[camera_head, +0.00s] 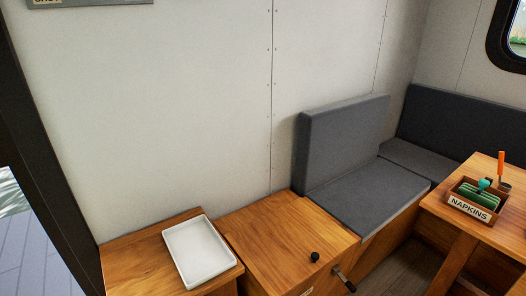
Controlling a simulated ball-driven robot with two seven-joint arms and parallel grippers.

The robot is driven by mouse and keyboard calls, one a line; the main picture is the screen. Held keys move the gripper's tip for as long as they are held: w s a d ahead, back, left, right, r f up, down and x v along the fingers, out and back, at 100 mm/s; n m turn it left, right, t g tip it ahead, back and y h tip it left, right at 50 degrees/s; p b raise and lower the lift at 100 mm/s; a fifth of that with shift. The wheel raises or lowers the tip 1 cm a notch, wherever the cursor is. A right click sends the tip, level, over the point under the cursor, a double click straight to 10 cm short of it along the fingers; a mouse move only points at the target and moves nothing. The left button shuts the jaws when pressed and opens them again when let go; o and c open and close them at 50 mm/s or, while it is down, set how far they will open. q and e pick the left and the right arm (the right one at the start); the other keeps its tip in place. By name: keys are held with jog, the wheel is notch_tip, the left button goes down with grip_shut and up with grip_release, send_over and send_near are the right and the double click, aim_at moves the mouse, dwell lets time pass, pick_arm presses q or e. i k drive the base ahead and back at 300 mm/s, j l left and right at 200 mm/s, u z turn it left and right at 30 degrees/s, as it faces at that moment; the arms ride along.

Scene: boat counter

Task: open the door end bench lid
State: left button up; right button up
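A wooden bench-like top (270,240) is at the lower middle against the wall, lying flat, so it looks closed. A black round knob (315,257) sits on it near its right front corner. A dark handle or latch (345,279) sticks out at its front edge. Left of it, nearer the dark door frame (45,165), is another wooden top (135,262) with a white tray (198,250) lying on it. I cannot tell from labels which top is the door end bench lid. Neither of my grippers is in view.
A grey seat cushion (368,196) and an upright grey cushion (340,142) adjoin the knobbed top on the right. A wooden table (483,232) at the right holds a napkin box (468,209) and an orange-handled item (502,165). Floor shows between bench and table.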

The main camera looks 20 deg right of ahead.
aim_at(284, 248)
jog(key=k+j, duration=0.45)
jog(key=z, duration=1.15)
